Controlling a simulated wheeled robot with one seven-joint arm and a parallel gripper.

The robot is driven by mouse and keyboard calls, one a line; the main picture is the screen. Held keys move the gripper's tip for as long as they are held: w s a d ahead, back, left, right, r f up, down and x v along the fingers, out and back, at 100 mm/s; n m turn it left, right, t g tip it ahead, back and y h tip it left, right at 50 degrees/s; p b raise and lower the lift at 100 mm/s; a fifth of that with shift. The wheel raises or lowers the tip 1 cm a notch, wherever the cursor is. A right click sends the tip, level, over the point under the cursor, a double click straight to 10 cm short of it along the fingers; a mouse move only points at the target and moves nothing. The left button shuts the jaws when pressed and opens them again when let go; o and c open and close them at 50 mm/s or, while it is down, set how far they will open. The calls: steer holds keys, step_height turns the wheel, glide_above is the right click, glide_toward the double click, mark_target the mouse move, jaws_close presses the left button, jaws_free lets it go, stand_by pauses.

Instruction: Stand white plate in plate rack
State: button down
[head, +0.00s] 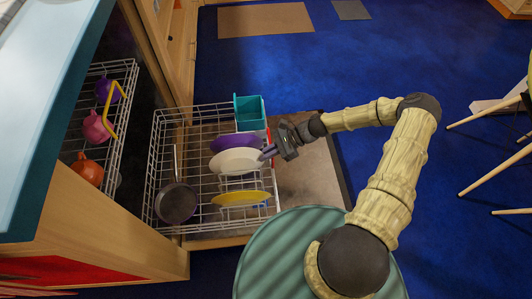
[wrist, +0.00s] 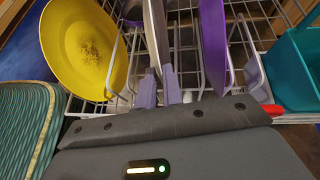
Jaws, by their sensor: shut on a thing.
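The white plate (head: 237,161) is over the pulled-out wire rack (head: 155,141) of a dishwasher, between a purple plate (head: 228,141) and a yellow plate (head: 240,198). My gripper (head: 268,152) is shut on its right edge. In the wrist view the white plate (wrist: 155,35) shows edge-on, upright between my fingertips (wrist: 159,85). The yellow plate (wrist: 84,48) is to its left and the purple plate (wrist: 214,42) to its right, both apart from it. Whether its lower edge rests on the rack wires is hidden.
A teal bin (head: 249,111) stands at the rack's back right corner. A dark pan (head: 177,202) lies at the rack's left. An upper rack (head: 122,72) holds several coloured cups. The open dishwasher door (head: 315,180) lies right of the rack.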

steer(key=c, duration=1.5)
jaws_free()
steer(key=shift+o, duration=0.2)
steer(key=shift+d, duration=0.1)
steer(key=p+v, duration=0.5)
steer(key=v, duration=1.2)
steer(key=shift+r, duration=0.15)
